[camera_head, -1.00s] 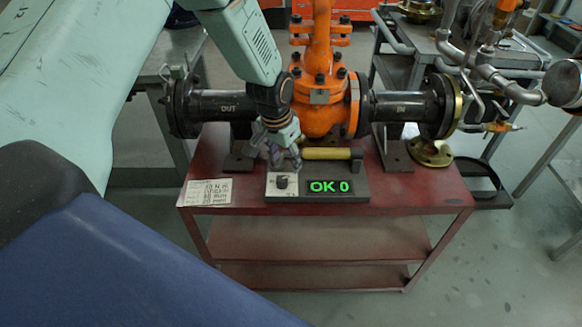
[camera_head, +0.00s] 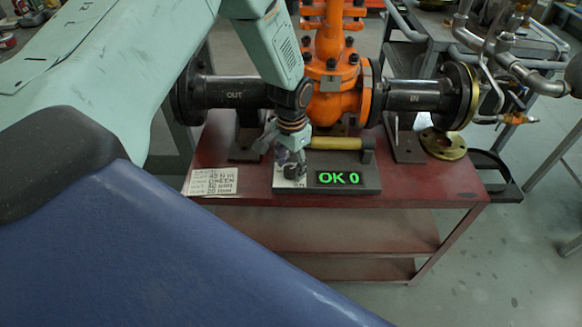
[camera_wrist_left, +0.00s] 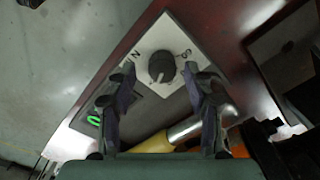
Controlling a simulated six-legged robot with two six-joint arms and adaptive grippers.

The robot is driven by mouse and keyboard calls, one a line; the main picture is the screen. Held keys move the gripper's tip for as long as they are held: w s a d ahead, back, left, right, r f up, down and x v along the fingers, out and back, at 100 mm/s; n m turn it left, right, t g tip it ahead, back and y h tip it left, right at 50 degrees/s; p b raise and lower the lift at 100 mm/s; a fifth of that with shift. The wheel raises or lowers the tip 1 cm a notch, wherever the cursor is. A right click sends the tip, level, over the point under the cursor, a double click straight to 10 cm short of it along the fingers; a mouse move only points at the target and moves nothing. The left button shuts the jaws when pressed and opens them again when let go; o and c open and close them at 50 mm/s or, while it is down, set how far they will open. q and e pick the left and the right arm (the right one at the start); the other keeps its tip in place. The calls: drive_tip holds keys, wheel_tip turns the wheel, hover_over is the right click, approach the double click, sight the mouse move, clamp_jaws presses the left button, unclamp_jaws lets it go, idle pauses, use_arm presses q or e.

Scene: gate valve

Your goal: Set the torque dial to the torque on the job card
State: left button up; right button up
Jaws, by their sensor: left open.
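The torque dial (camera_wrist_left: 162,67) is a round black knob with a pale pointer line, on a white plate (camera_wrist_left: 178,38) with small markings. In the head view the dial (camera_head: 293,171) sits at the left of a grey box (camera_head: 330,187), partly covered by my gripper. My right gripper is not in view.
A yellow-handled tool (camera_head: 335,143) lies behind the box on the red cart (camera_head: 440,186). An orange gate valve (camera_head: 335,100) with black pipes stands behind. A brass flange (camera_head: 443,143) is at the right. The cart top right of the box is clear.

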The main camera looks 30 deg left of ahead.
use_arm(q)
drive_tip(key=shift+f, duration=0.35)
drive_tip(key=shift+a+f, duration=0.15)
drive_tip(key=shift+a, duration=0.1)
drive_tip(key=shift+d, duration=0.15)
drive_tip(key=c, duration=0.3)
clamp_jaws()
